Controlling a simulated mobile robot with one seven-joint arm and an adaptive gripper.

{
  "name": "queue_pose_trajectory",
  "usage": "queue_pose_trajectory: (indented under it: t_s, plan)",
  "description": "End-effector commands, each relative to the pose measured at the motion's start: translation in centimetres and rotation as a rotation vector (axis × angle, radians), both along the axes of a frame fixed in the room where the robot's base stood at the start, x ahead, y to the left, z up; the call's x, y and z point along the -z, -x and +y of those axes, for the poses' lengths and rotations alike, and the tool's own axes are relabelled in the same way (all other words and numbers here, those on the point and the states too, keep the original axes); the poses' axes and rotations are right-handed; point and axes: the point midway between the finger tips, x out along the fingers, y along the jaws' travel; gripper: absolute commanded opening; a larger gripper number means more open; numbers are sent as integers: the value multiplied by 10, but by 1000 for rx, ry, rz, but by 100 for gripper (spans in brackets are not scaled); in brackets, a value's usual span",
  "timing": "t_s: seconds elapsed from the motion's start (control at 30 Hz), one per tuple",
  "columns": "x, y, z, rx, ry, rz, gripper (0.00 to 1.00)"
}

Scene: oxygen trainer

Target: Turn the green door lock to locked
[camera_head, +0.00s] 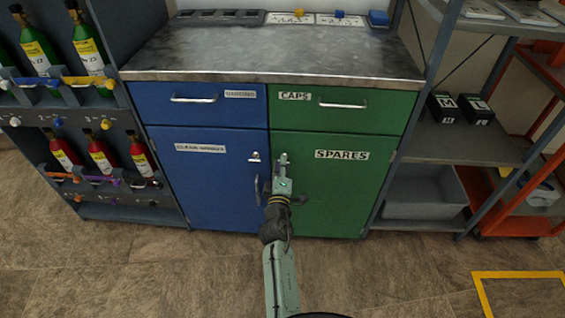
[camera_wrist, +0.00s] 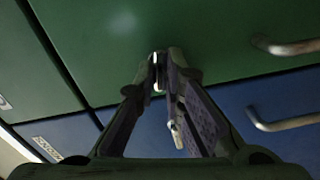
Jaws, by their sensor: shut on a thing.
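The green door (camera_head: 345,195), labelled SPARES, is closed on the right side of the cabinet. Its lock (camera_head: 284,157) is at the door's upper left corner, a small metal piece partly covered by my gripper (camera_head: 283,170). In the wrist view the fingertips (camera_wrist: 160,60) are closed together on the small bright lock piece (camera_wrist: 158,72) against the green surface. The fingers hide most of it, so I cannot tell which way it is turned.
The blue door (camera_head: 215,170) beside it is closed, with its own lock (camera_head: 255,157) and a vertical handle (camera_head: 258,190) close to my gripper. Drawers with bar handles are above. A bottle rack (camera_head: 95,115) stands left and a grey shelf (camera_head: 460,140) right.

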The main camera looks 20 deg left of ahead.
Motion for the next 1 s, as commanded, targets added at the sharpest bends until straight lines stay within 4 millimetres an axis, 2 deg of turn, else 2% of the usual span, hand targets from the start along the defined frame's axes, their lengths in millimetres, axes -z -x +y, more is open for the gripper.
queue_pose_trajectory:
  t_s: [0.4, 1.0]
  plan:
    - [-2, -1, 0, 1, 209, -64, 0]
    - [-2, -1, 0, 1, 249, -77, 0]
